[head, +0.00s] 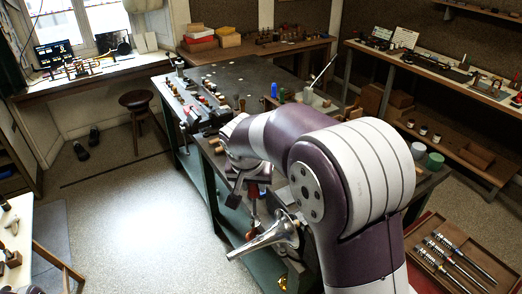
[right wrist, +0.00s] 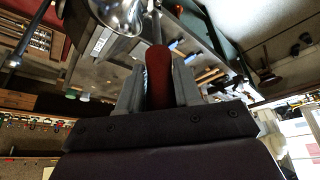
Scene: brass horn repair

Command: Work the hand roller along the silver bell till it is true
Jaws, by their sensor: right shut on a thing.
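The silver bell (head: 272,238) flares toward the right in the head view, its narrow end pointing lower left, at the near edge of the dark workbench. My right gripper (head: 250,188) is shut on the red handle of the hand roller (head: 253,197), above the bell. In the right wrist view the red handle of the roller (right wrist: 159,72) stands between the two grey fingers of my right gripper (right wrist: 158,88). Part of the shiny bell (right wrist: 120,14) shows at the top. Whether the roller touches the bell, I cannot tell. My left gripper is not in view.
The dark workbench (head: 240,78) carries many small tools and bottles behind my right arm. A wooden tray (head: 432,262) with several metal tools lies at the lower right. A round stool (head: 138,100) stands left of the bench.

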